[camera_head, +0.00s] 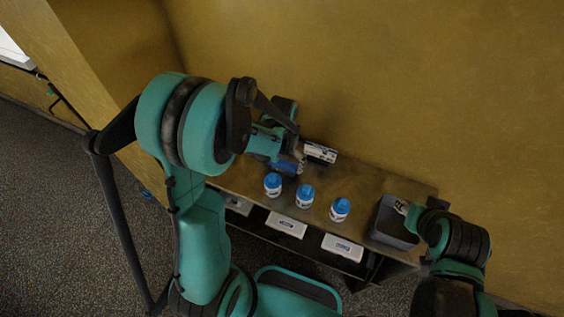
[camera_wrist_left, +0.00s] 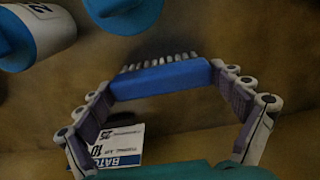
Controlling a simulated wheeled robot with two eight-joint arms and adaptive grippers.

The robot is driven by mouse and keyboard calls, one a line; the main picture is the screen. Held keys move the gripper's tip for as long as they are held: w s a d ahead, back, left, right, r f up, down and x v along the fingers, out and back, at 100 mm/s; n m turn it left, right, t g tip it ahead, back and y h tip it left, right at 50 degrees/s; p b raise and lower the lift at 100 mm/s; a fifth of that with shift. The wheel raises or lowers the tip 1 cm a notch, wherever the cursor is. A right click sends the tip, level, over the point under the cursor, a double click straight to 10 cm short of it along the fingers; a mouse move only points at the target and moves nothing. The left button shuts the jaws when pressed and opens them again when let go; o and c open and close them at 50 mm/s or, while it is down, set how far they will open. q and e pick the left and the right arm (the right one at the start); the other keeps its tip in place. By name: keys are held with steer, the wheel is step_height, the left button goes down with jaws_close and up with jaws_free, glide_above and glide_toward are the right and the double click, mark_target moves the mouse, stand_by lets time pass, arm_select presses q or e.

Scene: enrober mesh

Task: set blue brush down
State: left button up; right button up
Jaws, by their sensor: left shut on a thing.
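The blue brush (camera_wrist_left: 160,78) has a blue block body and pale bristles. In the left wrist view it lies across between the two fingertips of my left gripper (camera_wrist_left: 160,80), which is shut on it. In the head view the brush (camera_head: 285,166) is mostly hidden behind my left gripper (camera_head: 290,160), at the back left of the table (camera_head: 374,184). I cannot tell whether the brush touches the table. My right gripper (camera_head: 403,208) is at the grey bin on the right; its fingers are too small to judge.
Three white bottles with blue caps (camera_head: 305,195) stand in a row on the table. A white label card (camera_head: 320,152) stands at the back; it also shows in the left wrist view (camera_wrist_left: 118,147). A grey bin (camera_head: 386,224) sits at right. White boxes (camera_head: 287,224) lie on the shelf below.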

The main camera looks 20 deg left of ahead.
arm_select(q)
steer(key=o, duration=0.9)
steer(key=shift+f, duration=0.1)
